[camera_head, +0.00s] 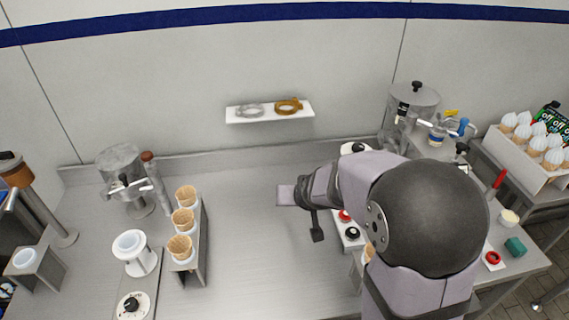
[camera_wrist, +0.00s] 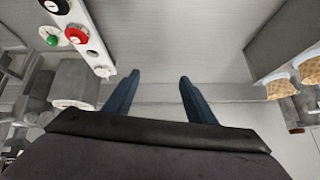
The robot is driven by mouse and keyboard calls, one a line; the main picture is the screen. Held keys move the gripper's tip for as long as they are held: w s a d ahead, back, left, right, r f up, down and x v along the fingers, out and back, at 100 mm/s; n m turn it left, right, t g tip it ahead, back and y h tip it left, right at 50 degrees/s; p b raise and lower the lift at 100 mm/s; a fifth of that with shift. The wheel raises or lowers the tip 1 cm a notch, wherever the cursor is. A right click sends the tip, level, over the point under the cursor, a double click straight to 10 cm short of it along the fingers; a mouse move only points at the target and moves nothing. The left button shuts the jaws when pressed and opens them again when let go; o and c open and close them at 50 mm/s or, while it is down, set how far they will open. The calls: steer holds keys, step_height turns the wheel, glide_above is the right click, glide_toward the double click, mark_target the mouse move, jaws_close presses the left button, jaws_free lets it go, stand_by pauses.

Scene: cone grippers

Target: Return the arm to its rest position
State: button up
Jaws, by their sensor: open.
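My arm reaches in from the right over the steel counter (camera_head: 250,240) in the head view. In the wrist view my gripper (camera_wrist: 158,78) shows two dark blue fingers spread apart with nothing between them. The gripper is open and empty above the counter. In the head view the arm's own links cover part of the counter's right side, and the fingers cannot be made out clearly.
A rack with three waffle cones (camera_head: 183,220) stands left of the arm. A button panel (camera_head: 352,238) is close beside and partly behind the arm; it also shows in the wrist view (camera_wrist: 90,48). Dispensers stand at left and right (camera_head: 413,100). The counter's middle is clear.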

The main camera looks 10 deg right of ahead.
steer(key=s+a+f+g, duration=0.1)
steer(key=s+f+g, duration=0.25)
steer(key=s, duration=0.35)
steer(key=s+a+f+g, duration=0.1)
steer(key=s+f+g, duration=0.25)
steer(key=s, duration=0.35)
steer(key=s+d+r+n, duration=0.1)
steer(key=s+d, duration=0.3)
steer(key=s, duration=0.7)
steer(key=shift+r+g+h, duration=0.3)
steer(key=shift+r+g, duration=0.1)
steer(key=shift+r, duration=0.25)
